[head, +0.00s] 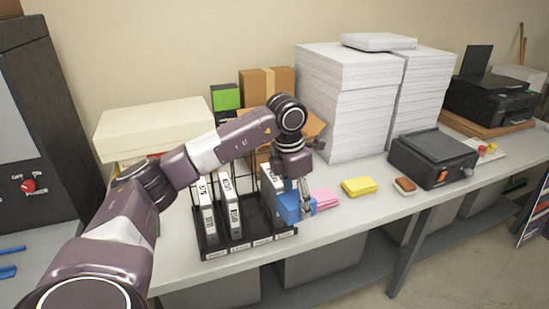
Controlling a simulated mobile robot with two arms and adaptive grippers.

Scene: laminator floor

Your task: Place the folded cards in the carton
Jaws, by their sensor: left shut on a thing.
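My left gripper (304,200) reaches down over the table, shut on a blue block-like thing (289,207). The blue thing is at the right end of a black rack and partly hidden by the fingers; I cannot tell whether it is folded cards. A pink stack (325,199) lies just right of the gripper, and a yellow stack (359,186) lies farther right. An open brown carton (315,124) stands behind my left arm, mostly hidden, with a flap showing. My right gripper is out of view.
The black rack (255,247) holds several upright labelled folders. Tall white paper stacks (345,100) stand behind. A brown-and-white item (404,186) and a black machine (432,157) are to the right. A closed brown box (266,86) and a cream box (150,130) stand at the back.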

